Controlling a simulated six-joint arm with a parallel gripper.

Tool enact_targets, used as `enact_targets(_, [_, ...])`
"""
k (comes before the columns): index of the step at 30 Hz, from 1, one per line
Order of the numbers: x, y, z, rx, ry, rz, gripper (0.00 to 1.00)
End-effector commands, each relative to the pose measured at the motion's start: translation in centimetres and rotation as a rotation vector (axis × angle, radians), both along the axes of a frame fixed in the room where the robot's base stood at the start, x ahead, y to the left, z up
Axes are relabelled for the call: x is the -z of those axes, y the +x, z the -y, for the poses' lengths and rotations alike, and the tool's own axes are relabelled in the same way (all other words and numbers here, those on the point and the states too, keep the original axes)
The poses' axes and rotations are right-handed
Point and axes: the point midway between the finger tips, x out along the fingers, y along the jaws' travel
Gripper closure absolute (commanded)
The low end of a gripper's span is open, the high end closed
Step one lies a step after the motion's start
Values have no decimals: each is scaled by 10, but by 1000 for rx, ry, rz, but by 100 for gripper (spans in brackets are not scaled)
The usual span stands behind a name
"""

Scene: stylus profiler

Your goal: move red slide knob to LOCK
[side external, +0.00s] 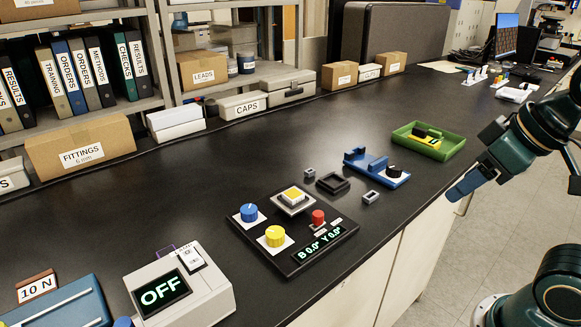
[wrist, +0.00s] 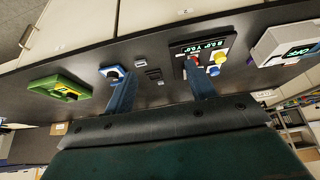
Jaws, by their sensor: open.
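The red slide knob (side external: 318,217) stands upright on a small light plate on the dark control panel (side external: 262,256), just above the display reading "B 0.0° Y 0.0°". Any LOCK marking is too small to read. My gripper (side external: 460,190) is at the right of the side view, beyond the bench's front edge, well apart from the knob. In the wrist view my gripper (wrist: 160,68) shows two spread blue fingers with nothing between them. The panel display (wrist: 204,47) shows there behind the right finger, which partly hides the knob area.
A blue fixture (side external: 377,168) and green tray (side external: 428,141) stand toward the back right. A box reading OFF (side external: 181,284) is at front left. Bench between is mostly clear.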

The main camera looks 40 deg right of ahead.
Motion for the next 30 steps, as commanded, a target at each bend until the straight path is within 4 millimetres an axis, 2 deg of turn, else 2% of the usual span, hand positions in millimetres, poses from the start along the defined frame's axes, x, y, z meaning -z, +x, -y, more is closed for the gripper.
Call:
enact_targets(10, [0, 0, 0, 0, 0, 0, 44])
enact_targets(12, [0, 0, 0, 0, 0, 0, 57])
enact_targets(17, [-3, 4, -1, 11, 8, -9, 57])
enact_targets(23, [-11, 22, -5, 65, 44, -53, 57])
enact_targets(30, [-24, 61, -14, 187, 107, -141, 57])
